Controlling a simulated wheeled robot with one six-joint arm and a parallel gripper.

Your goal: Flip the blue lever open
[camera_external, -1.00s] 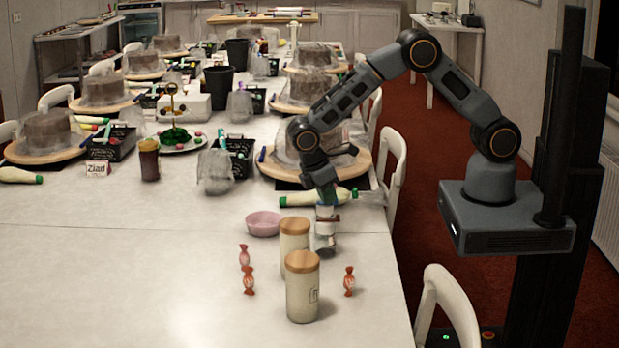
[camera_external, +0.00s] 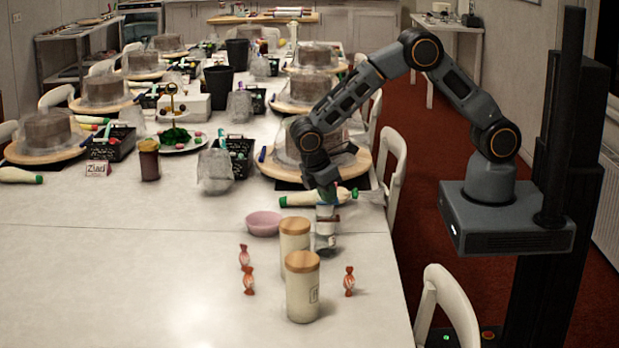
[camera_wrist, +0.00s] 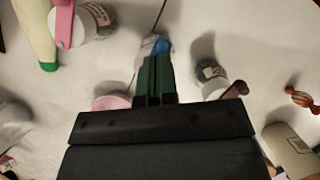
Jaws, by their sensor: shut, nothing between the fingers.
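My gripper (camera_wrist: 157,62) is shut, its green fingers pressed together with nothing between them. It points down at a small white labelled container (camera_wrist: 146,50). The blue lever (camera_wrist: 163,45) shows at the fingertips in the wrist view. The fingers hide part of the lever and container, so I cannot tell whether they touch or how far the lever is turned. In the external view my gripper (camera_external: 327,193) is low over the small containers (camera_external: 326,226), and the blue lever cannot be made out there.
A container with a pink lever (camera_wrist: 63,22) is at upper left, and one with a dark red lever (camera_wrist: 236,90) at right. A pink bowl (camera_external: 263,223), a green-capped bottle (camera_external: 298,200), wood-lidded jars (camera_external: 302,290) and wrapped candies (camera_external: 349,281) are near. The table's front left is clear.

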